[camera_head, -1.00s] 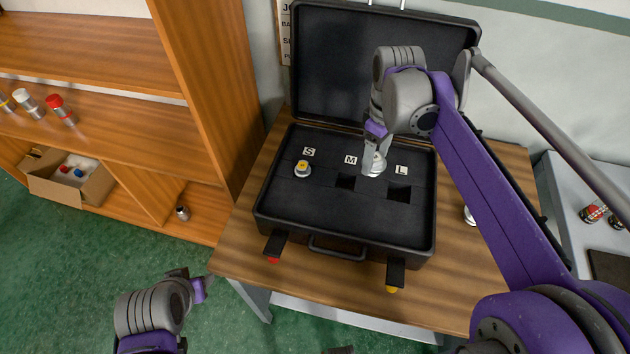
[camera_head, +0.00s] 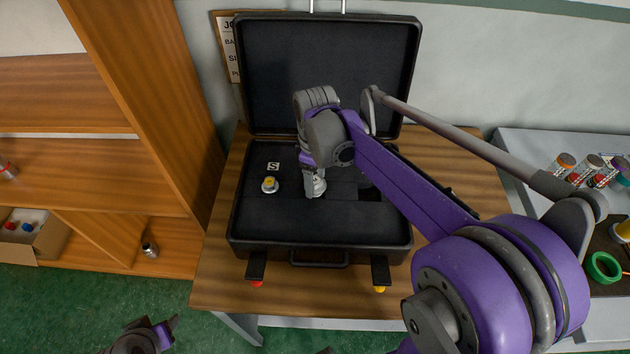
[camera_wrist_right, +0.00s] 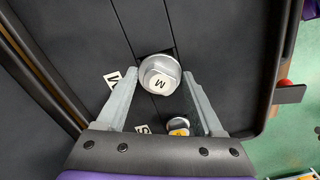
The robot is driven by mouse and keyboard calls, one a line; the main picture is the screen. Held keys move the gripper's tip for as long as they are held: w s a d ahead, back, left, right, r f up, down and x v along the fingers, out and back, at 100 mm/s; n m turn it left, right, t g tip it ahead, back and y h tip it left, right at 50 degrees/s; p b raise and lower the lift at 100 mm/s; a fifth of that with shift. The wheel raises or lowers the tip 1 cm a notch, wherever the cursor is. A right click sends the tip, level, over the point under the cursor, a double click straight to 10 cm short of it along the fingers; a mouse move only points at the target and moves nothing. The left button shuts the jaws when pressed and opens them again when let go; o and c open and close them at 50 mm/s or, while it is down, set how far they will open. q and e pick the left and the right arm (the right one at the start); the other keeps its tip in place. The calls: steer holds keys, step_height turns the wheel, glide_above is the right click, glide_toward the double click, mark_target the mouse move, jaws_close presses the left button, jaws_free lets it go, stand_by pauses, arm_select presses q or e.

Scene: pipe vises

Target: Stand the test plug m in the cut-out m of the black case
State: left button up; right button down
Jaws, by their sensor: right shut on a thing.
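I cannot tell how deep the plug sits. My left gripper (camera_head: 168,328) is at the lower left, away from the case; its jaw opening is unclear.
A yellow-topped plug (camera_head: 270,184) stands by the S label (camera_head: 273,166). The dark L cut-out (camera_head: 370,194) is partly hidden by my right arm. The case's open lid (camera_head: 325,75) rises behind. A shelf (camera_head: 150,190) stands left, and a grey table (camera_head: 535,160) with jars stands right.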

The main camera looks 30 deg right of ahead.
mark_target(315, 180)
steer(key=shift+f, duration=0.55)
steer(key=shift+f, duration=0.35)
steer(key=shift+s+a+f+b, duration=0.1)
steer(key=shift+s+f+b, duration=0.15)
steer(key=shift+b, duration=0.15)
jaws_free()
steer(key=shift+r, duration=0.25)
steer(key=r, duration=0.6)
steer(key=r+p, duration=0.1)
steer(key=r, duration=0.6)
steer(key=shift+w+p, duration=0.2)
steer(key=shift+p, duration=0.1)
steer(key=shift+f, duration=0.1)
